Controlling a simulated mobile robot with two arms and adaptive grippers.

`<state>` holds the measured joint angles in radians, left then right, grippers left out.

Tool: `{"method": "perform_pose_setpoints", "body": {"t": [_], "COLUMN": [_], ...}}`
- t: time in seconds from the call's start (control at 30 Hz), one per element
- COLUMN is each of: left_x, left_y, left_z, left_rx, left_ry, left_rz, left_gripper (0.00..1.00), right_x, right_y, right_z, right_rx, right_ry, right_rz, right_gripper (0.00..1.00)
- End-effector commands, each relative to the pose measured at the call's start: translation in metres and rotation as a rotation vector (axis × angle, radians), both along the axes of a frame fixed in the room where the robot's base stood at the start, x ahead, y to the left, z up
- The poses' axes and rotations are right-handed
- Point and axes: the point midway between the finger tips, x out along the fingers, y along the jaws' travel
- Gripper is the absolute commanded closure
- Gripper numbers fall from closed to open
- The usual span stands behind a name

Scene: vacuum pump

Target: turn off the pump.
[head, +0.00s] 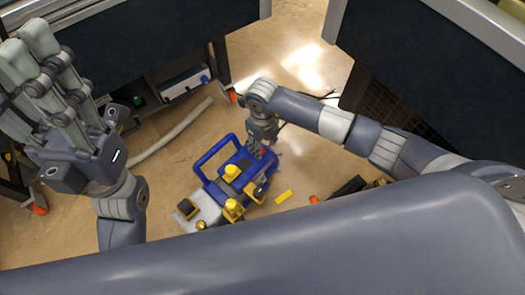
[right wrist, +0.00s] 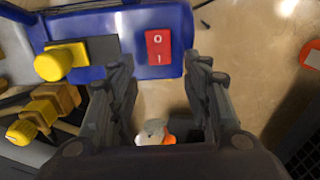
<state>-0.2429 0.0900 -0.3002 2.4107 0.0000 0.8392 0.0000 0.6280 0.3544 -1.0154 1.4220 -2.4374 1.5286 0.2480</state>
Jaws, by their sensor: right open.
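The blue vacuum pump (head: 236,172) stands on the floor, with a blue handle and yellow caps. In the right wrist view its blue body (right wrist: 115,20) carries a red rocker switch (right wrist: 158,50) marked O and I. I cannot tell which side of the switch is pressed in. My right gripper (head: 258,150) is at the pump's upper right end. In the right wrist view my right gripper (right wrist: 160,66) is open, with the switch showing between and ahead of its fingertips. Contact is not visible. My left gripper (head: 45,60) is raised at the left, away from the pump; its finger opening is unclear.
Dark benches stand at the upper left (head: 150,45) and upper right (head: 440,50). A pale hose (head: 175,132) lies on the floor left of the pump. A yellow strip (head: 283,197) and a small orange thing (head: 313,199) lie to its right. Bare floor lies behind the pump.

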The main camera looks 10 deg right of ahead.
Motion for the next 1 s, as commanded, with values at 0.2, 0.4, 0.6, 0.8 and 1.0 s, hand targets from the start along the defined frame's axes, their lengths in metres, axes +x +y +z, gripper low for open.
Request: {"method": "perform_pose_setpoints", "body": {"t": [0.2,0.4,0.6,0.8,1.0], "left_x": [0.001,0.002,0.002,0.002,0.002], "left_y": [-0.001,-0.002,-0.002,-0.002,-0.002], "left_z": [0.004,0.008,0.009,0.008,0.008], "left_rx": [0.003,0.005,0.005,0.005,0.005], "left_ry": [-0.046,-0.057,-0.057,-0.057,-0.057], "left_rz": [0.003,0.003,0.003,0.003,0.003], "left_gripper": [0.56,0.56,0.56,0.56,0.56], "right_x": [0.0,0.0,0.0,0.0,0.0], "right_y": [0.0,0.0,0.0,0.0,0.0], "right_z": [-0.03,-0.037,-0.037,-0.037,-0.037], "right_rx": [0.001,0.001,0.001,0.001,0.0], "right_ry": [0.001,0.001,0.001,0.001,0.001], "right_rz": [-0.001,0.001,0.0,0.0,0.0], "right_gripper": [0.55,0.55,0.55,0.89,0.99]}}
